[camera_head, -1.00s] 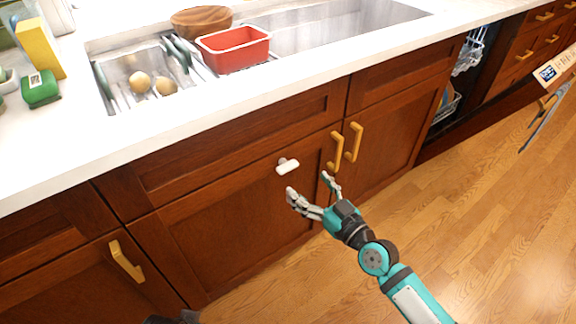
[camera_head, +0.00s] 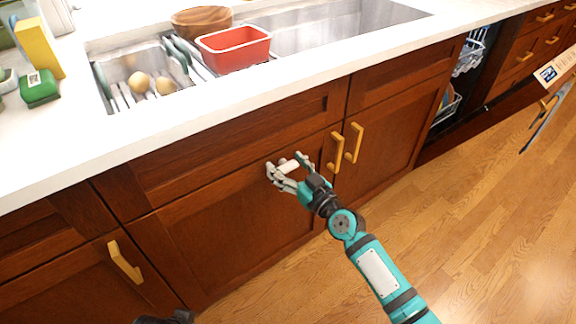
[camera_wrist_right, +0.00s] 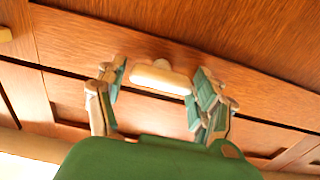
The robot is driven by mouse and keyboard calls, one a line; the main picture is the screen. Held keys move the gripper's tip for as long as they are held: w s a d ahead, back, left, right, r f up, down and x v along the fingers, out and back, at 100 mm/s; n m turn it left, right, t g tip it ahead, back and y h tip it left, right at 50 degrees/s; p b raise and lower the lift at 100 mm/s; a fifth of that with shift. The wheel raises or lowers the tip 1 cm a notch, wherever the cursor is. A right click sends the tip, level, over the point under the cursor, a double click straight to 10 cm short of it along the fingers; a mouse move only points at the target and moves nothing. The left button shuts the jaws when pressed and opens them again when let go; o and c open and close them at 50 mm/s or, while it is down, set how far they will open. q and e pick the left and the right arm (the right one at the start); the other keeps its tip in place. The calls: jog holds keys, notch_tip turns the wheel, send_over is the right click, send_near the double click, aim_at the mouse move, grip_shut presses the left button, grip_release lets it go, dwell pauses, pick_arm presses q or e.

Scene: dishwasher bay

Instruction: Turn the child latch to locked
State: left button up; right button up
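The child latch (camera_head: 290,165) is a small white bar on a short mount, on the upper part of the wooden cabinet door under the sink. It lies nearly level in the right wrist view (camera_wrist_right: 160,78). My right gripper (camera_head: 287,167) is at the latch with its fingers open, one on each side of the bar. In the right wrist view the fingers (camera_wrist_right: 158,100) stand apart from the latch ends, with small gaps. A dark part at the bottom edge of the head view may belong to my left arm; no left fingers show.
Yellow handles (camera_head: 336,153) are just right of the latch. The counter edge (camera_head: 210,92) overhangs above. A red tub (camera_head: 234,50) and wooden bowl (camera_head: 201,22) stand at the sink. The dishwasher (camera_head: 462,75) is open at the right.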

jog(key=c, duration=0.8)
jog(key=shift+c, duration=0.2)
